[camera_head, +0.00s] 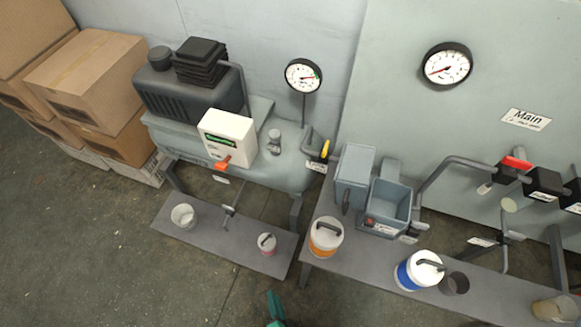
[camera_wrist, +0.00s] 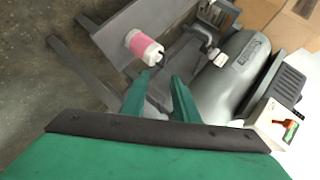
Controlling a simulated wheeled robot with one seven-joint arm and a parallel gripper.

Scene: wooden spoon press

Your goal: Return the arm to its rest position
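My gripper (camera_wrist: 161,76) shows in the wrist view as two green fingers standing apart, with nothing held between the tips. In the head view only a small green part of my gripper (camera_head: 275,308) shows at the bottom edge, on the floor side of the low benches. A pink and white canister (camera_wrist: 146,46) appears just beyond the fingertips in the wrist view, apart from them as far as I can tell. The same canister (camera_head: 267,243) stands on the left low bench in the head view. The rest of my arm is out of view.
The left bench (camera_head: 215,238) also holds a white cup (camera_head: 184,215). The right bench (camera_head: 330,265) holds an orange-banded canister (camera_head: 326,236), a blue-banded canister (camera_head: 419,269) and grey bins (camera_head: 390,205). A compressor (camera_head: 190,95) and boxes (camera_head: 85,80) stand behind. Floor at front left is clear.

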